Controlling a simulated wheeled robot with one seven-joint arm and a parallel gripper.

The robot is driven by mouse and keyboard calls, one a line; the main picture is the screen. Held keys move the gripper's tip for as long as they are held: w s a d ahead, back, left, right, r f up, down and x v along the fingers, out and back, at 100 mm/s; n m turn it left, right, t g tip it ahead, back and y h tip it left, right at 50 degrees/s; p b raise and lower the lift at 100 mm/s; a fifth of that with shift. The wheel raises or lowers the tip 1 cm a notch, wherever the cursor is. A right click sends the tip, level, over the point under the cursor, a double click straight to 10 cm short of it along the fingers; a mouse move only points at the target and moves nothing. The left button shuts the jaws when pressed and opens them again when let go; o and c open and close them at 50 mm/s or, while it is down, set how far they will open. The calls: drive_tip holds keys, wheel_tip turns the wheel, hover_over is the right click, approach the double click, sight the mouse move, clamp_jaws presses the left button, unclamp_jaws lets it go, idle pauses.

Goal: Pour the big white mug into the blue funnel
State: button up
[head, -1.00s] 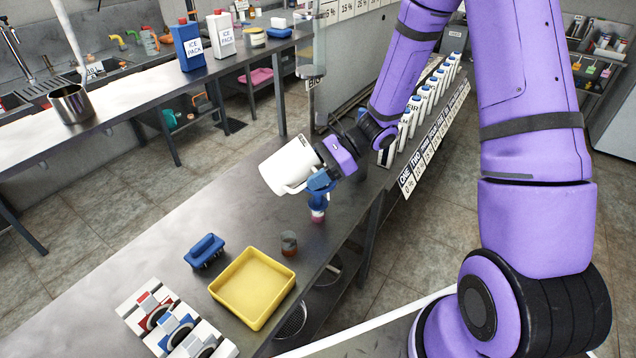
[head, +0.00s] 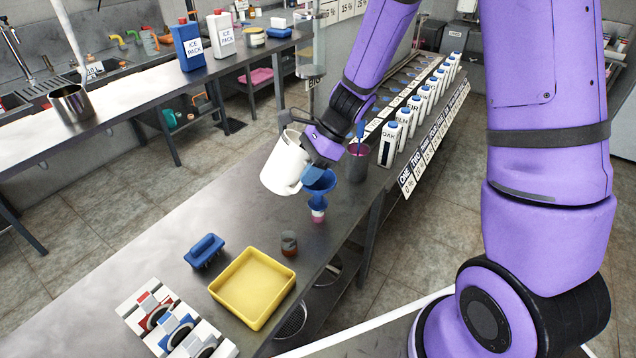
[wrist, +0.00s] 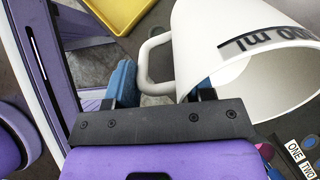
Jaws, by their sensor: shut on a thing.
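My gripper (head: 312,165) is shut on the handle of the big white mug (head: 280,164). In the wrist view the gripper's blue fingers (wrist: 163,84) sit on both sides of the handle, and the mug (wrist: 215,50) shows its rim, black volume lettering and plain white inner wall. The mug is held tilted above the bench. I cannot tell whether anything is flowing, or what the mug holds.
A yellow tray (head: 253,287), a blue brush-like block (head: 205,251) and a small cup (head: 289,243) sit in front.

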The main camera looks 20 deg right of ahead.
sight(288, 177)
drive_tip(key=shift+a+f+h+b, duration=0.2)
drive_tip(key=shift+a+h+b, duration=0.05)
drive_tip(key=shift+a+h, duration=0.55)
drive_tip(key=shift+a+f+h+b, duration=0.25)
drive_tip(key=shift+a+h, duration=0.35)
drive_tip(key=shift+h, duration=0.35)
drive_tip(key=shift+a+f+h+b, duration=0.2)
drive_tip(key=shift+a+h, duration=0.5)
drive_tip(key=shift+h, duration=0.15)
drive_tip(key=shift+s+a+r+h+b, duration=0.15)
drive_tip(key=shift+a+r+h, duration=0.15)
drive_tip(key=shift+r+h, duration=0.2)
drive_tip(key=shift+w+a+r+h+b, duration=0.15)
drive_tip(key=shift+a+r+h, duration=0.1)
drive_tip(key=shift+r+h, duration=0.2)
drive_tip(key=shift+s+r, duration=0.1)
